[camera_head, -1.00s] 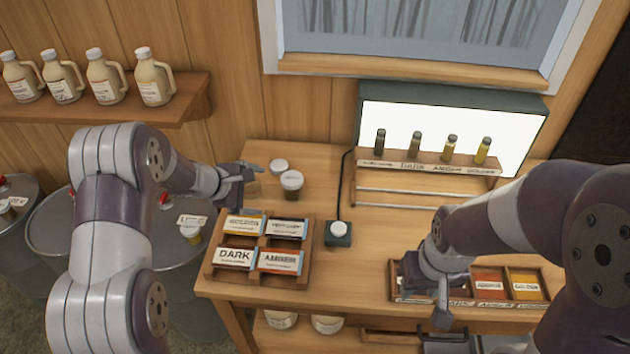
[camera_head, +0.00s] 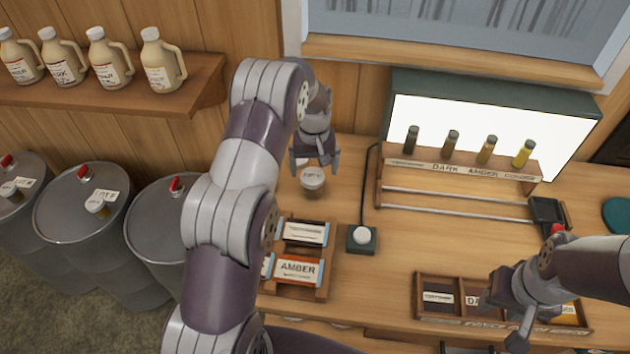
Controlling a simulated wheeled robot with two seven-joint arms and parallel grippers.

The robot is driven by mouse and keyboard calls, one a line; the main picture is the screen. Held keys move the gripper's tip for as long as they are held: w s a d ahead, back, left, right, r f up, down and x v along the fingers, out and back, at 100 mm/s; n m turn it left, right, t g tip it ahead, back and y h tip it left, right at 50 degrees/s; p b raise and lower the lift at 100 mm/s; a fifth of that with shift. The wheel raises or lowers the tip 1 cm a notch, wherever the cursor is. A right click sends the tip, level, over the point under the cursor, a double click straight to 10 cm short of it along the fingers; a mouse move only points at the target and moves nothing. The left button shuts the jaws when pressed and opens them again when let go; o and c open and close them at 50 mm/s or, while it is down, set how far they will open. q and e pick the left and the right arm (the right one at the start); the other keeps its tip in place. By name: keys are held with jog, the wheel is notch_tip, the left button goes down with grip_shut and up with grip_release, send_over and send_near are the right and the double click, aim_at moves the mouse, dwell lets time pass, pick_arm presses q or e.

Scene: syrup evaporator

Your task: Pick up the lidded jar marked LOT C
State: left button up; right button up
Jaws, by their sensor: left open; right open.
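A small lidded jar (camera_head: 313,182) stands on the table just below my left gripper (camera_head: 315,164), which is open and pointing down. I cannot tell whether the jar is between the fingers, and its lot mark is not readable. My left arm hides part of the right drum's top. My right gripper (camera_head: 508,308) is open over the divided tray at the front right.
A rack of sample vials (camera_head: 458,168) stands before the lit panel. A button box (camera_head: 362,239) with a cable sits mid-table. A wooden label rack (camera_head: 322,290) is beside my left arm. The divided tray (camera_head: 432,281) is front right. Jugs (camera_head: 163,62) line the shelf.

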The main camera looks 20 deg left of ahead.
aim_at(313, 177)
pick_arm(q)
notch_tip(313, 177, down, 5)
jog(key=shift+s+a+r+p, duration=0.1)
jog(key=shift+a+p, duration=0.05)
jog(key=shift+p, duration=1.05)
jog(key=shift+f, duration=0.35)
jog(key=shift+r, duration=0.1)
jog(key=c, duration=1.2)
jog(key=shift+c, duration=0.2)
jog(key=shift+r, duration=0.1)
